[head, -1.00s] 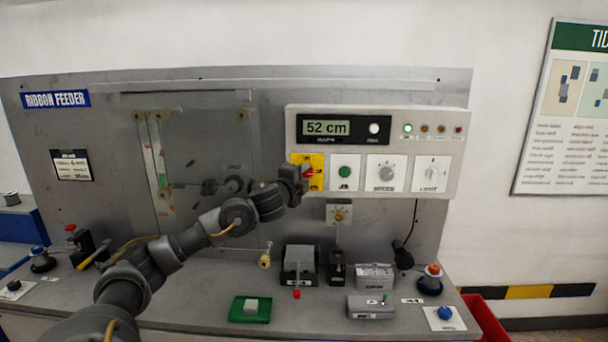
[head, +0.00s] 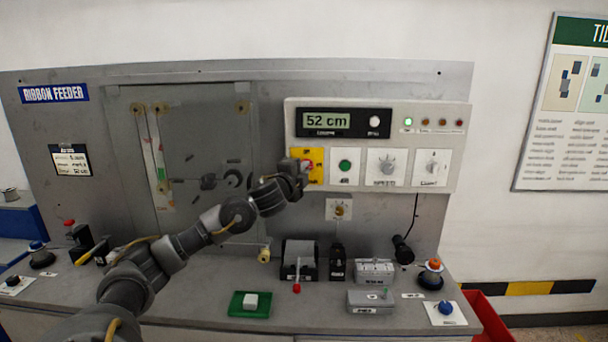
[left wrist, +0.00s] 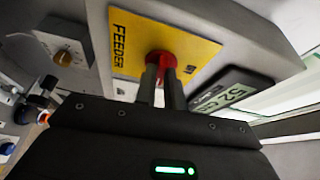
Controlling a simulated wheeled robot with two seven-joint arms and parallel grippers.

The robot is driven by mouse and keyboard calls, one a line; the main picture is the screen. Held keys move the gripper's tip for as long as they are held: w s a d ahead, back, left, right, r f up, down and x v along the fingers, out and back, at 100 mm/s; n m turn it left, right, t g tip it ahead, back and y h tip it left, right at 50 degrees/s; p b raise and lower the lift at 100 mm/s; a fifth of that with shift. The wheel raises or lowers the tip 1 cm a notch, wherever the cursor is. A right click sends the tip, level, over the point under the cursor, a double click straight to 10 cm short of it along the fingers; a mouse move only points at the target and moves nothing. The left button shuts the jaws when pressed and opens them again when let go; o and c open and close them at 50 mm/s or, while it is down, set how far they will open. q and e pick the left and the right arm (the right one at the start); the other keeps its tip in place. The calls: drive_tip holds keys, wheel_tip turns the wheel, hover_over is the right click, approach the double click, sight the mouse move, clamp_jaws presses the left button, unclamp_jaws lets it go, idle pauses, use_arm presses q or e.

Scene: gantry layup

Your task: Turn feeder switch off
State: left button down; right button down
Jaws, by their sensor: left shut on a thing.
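The feeder switch is a red rotary knob (left wrist: 163,60) on a yellow plate (left wrist: 196,45) marked FEEDER in the left wrist view. In the head view the yellow plate (head: 315,165) sits at the left end of the control panel, and my gripper partly covers the knob. My left gripper (head: 303,169) is at the plate with its fingers shut on the red knob. The left wrist view shows both fingers (left wrist: 160,80) against the knob, hiding part of it. The display (head: 325,121) reads 52 cm. My right gripper is not in view.
The panel (head: 376,110) also holds a green button (head: 345,166), a speed dial (head: 387,167) and a light switch (head: 431,167). A green indicator (head: 408,122) is lit. Below, a green tray (head: 236,309), a red-tipped lever (head: 297,288) and several small devices stand on the bench.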

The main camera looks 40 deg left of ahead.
use_arm(q)
drive_tip(key=n+y+b, duration=0.1)
drive_tip(key=n+b, duration=0.2)
drive_tip(key=f+n+t+y+b, duration=0.1)
drive_tip(key=n+b, duration=0.2)
drive_tip(key=b, duration=0.1)
drive_tip(key=n+t+y+b, duration=0.1)
drive_tip(key=n+b, duration=0.2)
drive_tip(key=shift+w+d+f+n+b, duration=0.15)
drive_tip(key=shift+d+f+n+b, duration=0.05)
drive_tip(key=shift+n+b, duration=0.2)
drive_tip(key=shift+n+y+b, duration=0.3)
drive_tip(key=shift+n+b, duration=0.05)
drive_tip(key=shift+n, duration=0.25)
drive_tip(key=n+y, duration=0.1)
drive_tip(key=n, duration=0.2)
drive_tip(key=n+g+y+b, duration=0.1)
drive_tip(key=n+y, duration=0.1)
drive_tip(key=n, duration=0.2)
drive_tip(key=n+g+y, duration=0.1)
drive_tip(key=n+y, duration=0.1)
drive_tip(key=n, duration=0.1)
drive_tip(key=shift+w+d+r, duration=0.2)
drive_tip(key=shift+n, duration=0.4)
drive_tip(key=c, duration=1.5)
unclamp_jaws()
